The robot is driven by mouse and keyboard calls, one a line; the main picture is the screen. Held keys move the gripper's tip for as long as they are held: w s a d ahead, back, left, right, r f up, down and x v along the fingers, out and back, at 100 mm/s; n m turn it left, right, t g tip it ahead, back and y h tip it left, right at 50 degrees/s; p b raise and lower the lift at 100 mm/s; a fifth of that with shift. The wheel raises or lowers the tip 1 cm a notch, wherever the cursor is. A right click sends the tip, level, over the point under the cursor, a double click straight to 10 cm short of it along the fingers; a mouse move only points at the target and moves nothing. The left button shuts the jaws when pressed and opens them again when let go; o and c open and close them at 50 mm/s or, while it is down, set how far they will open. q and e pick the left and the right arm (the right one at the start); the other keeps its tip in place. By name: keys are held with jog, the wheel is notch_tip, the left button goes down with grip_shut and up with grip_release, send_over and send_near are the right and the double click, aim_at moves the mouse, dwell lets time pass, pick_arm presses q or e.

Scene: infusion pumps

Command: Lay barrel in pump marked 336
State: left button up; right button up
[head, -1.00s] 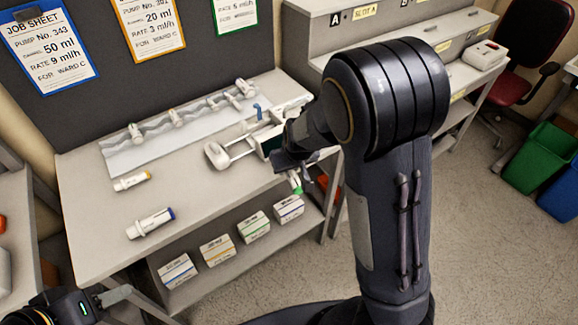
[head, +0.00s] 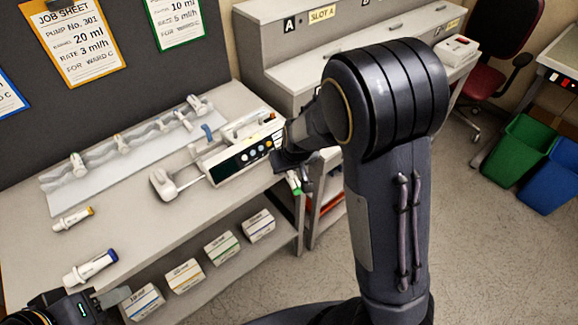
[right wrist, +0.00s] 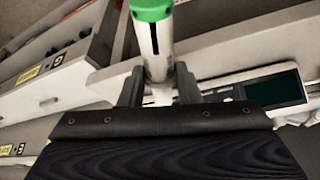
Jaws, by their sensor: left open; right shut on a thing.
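A white pump (head: 238,155) with a dark screen and a row of buttons stands on the bench, its white driver arm stretching left. A blue clamp sticks up behind it. I cannot read a pump number. My right gripper (head: 303,176) is shut on a white barrel with a green cap (head: 295,184), in the air right of the pump. In the right wrist view, the right gripper (right wrist: 158,88) grips the barrel (right wrist: 152,50), green cap at the top; the pump's screen (right wrist: 275,88) shows behind. My left gripper (head: 112,296) is open and empty at the lower left.
Yellow-marked (head: 73,219) and blue-marked (head: 90,268) barrels lie on the bench. A clear tray (head: 100,182) with several clips lies behind. Labelled boxes (head: 222,247) fill the shelf below. Job sheets hang on the board; one reads pump 301 (head: 75,38). A slotted cabinet (head: 300,50) stands right.

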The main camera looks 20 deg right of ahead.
jog(key=shift+s+a+f, duration=0.15)
jog(key=shift+s+a, duration=0.1)
jog(key=shift+a, duration=0.25)
jog(key=shift+w+d+f+h, duration=0.1)
jog(key=shift+d+h, duration=0.15)
jog(key=shift+h, duration=0.05)
pick_arm(q)
jog(key=shift+s+a+f, duration=0.15)
jog(key=shift+a+f, duration=0.2)
jog(key=shift+f, duration=0.05)
pick_arm(e)
jog(key=shift+a, duration=0.1)
